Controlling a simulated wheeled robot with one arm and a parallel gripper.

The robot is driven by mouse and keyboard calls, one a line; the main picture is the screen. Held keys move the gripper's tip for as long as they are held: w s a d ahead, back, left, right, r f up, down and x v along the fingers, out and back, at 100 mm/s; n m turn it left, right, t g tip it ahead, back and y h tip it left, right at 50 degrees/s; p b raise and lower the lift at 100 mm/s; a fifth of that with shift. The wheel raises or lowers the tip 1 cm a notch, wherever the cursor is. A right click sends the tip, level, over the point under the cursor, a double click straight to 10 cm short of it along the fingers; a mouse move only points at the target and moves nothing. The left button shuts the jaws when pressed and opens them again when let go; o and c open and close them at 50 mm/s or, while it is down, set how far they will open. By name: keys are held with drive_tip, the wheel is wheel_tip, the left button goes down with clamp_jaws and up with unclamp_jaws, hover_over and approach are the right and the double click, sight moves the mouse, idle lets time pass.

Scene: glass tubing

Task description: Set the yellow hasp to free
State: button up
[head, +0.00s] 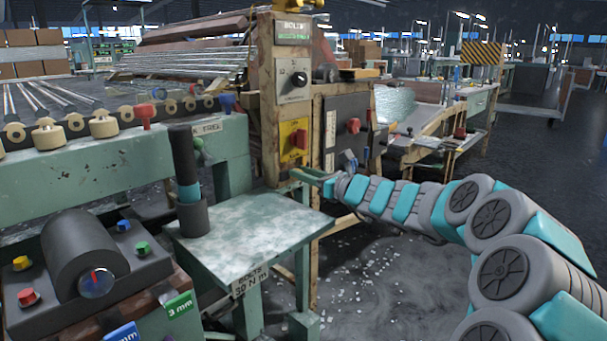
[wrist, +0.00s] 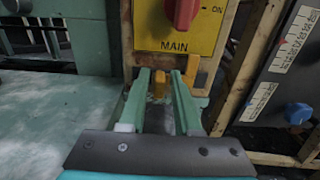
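A small yellow-orange piece, which looks like the yellow hasp (wrist: 160,84), hangs below the yellow panel marked MAIN (wrist: 178,44). The panel carries a red knob (wrist: 183,10), with ON marked to its right. My gripper (wrist: 161,78) is open below the panel, its two green fingers pointing toward the post. The hasp shows between the fingers, with small gaps on both sides; I cannot tell how deep it sits between them. In the head view my gripper (head: 299,174) is just below the yellow panel (head: 293,146); the hasp is too small to make out clearly there.
A worn green table (head: 255,225) stands left of my gripper, with a dark cylinder (head: 186,165) upright on it. A dark panel (head: 346,130) with a red knob is right of the post. A dial box (head: 293,75) is above. Open floor lies at the lower middle.

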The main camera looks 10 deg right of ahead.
clamp_jaws()
idle(1.1)
